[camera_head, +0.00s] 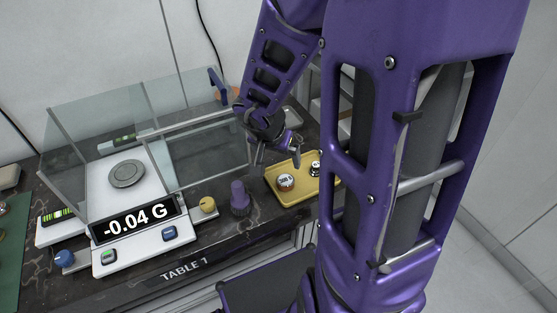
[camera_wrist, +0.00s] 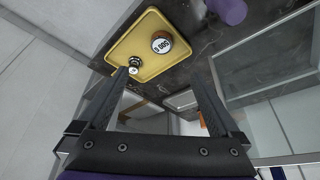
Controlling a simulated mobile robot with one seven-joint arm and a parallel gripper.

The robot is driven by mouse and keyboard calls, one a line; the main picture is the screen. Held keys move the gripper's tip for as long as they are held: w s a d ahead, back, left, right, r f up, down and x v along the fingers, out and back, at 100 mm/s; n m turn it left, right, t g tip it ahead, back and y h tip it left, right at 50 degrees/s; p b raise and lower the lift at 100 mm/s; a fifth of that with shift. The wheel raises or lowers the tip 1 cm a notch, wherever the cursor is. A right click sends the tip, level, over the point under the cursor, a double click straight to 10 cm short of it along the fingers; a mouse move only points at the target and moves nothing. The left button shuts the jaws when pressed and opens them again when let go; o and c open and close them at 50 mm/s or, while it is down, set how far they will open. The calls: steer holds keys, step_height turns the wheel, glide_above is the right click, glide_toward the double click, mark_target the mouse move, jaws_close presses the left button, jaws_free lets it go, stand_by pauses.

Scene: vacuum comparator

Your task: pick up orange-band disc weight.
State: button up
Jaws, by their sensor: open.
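The orange-band disc weight (camera_head: 286,182) sits on a yellow tray (camera_head: 272,187) at the right part of the table. In the wrist view it shows a white, lettered top and an orange-brown side (camera_wrist: 162,43). A smaller dark weight with a pale top (camera_head: 315,169) stands on the same tray, and it also shows in the wrist view (camera_wrist: 134,64). My gripper (camera_head: 275,160) is open and empty, above and behind the tray in the head view. In the wrist view, the fingers (camera_wrist: 159,68) are spread wide, with the disc beyond the fingertips. The left fingertip overlaps the tray's edge in the picture.
A glass-sided balance (camera_head: 160,210) reading -0.04 G stands to the left with a bare round pan (camera_head: 127,174). A purple knobbed object (camera_head: 240,198) stands between balance and tray. My purple arm hides the tray's right end in the head view.

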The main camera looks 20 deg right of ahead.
glide_above(285, 180)
steer(key=s+a, duration=0.1)
steer(key=s, duration=0.1)
steer(key=f, duration=1.1)
steer(key=shift+a+f, duration=0.2)
steer(key=shift+b+x, duration=0.65)
steer(key=shift+x, duration=1.7)
steer(key=shift+w, duration=0.15)
steer(key=shift+r, duration=0.1)
jaws_close()
